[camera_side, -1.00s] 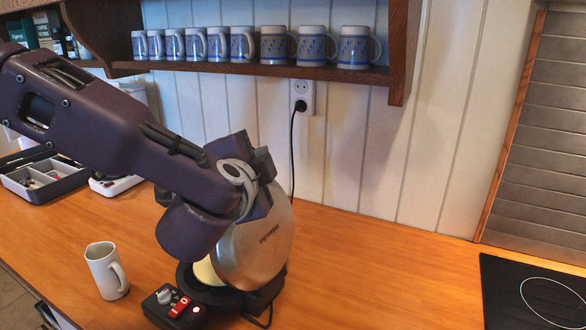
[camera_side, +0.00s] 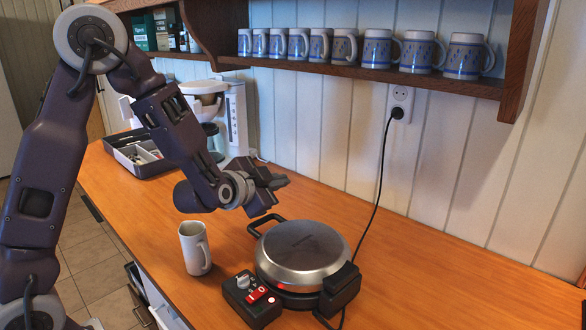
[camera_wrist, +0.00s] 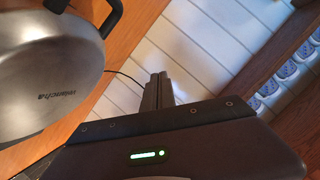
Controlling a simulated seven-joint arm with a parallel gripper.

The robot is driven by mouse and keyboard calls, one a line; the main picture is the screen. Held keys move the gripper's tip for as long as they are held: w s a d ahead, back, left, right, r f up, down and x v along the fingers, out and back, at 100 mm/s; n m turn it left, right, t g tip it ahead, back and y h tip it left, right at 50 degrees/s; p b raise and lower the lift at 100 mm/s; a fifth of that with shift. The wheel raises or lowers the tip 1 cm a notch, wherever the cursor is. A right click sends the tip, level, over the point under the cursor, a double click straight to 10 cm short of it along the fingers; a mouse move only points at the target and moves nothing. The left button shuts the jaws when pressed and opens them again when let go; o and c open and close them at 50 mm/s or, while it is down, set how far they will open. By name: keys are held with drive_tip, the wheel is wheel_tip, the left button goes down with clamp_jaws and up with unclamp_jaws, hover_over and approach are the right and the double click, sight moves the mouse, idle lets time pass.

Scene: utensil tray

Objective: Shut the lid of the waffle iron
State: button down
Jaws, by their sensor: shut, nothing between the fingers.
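The waffle iron (camera_side: 301,268) stands on the counter with its round steel lid (camera_side: 302,246) lying flat over the base, its black handle loop (camera_side: 262,224) toward the back left. A red light glows at its front rim. My gripper (camera_side: 282,182) is in the air above and behind the handle, apart from the lid, shut and empty. In the wrist view the steel lid (camera_wrist: 45,75) fills the left side, with the black handle (camera_wrist: 108,18) at the top. My gripper's fingers (camera_wrist: 157,88) are together at the centre of that view.
A white mug (camera_side: 195,248) stands left of the waffle iron. The control box (camera_side: 251,298) with a red switch sits in front. A black cord runs to the wall socket (camera_side: 399,103). Blue-patterned mugs (camera_side: 377,50) line the shelf above. The utensil tray (camera_side: 140,153) and coffee maker (camera_side: 225,115) are farther back.

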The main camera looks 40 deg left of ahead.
drive_tip(key=a+f, duration=0.3)
drive_tip(key=f, duration=0.3)
drive_tip(key=shift+w+f, duration=0.15)
drive_tip(key=shift+f, duration=0.05)
idle(0.4)
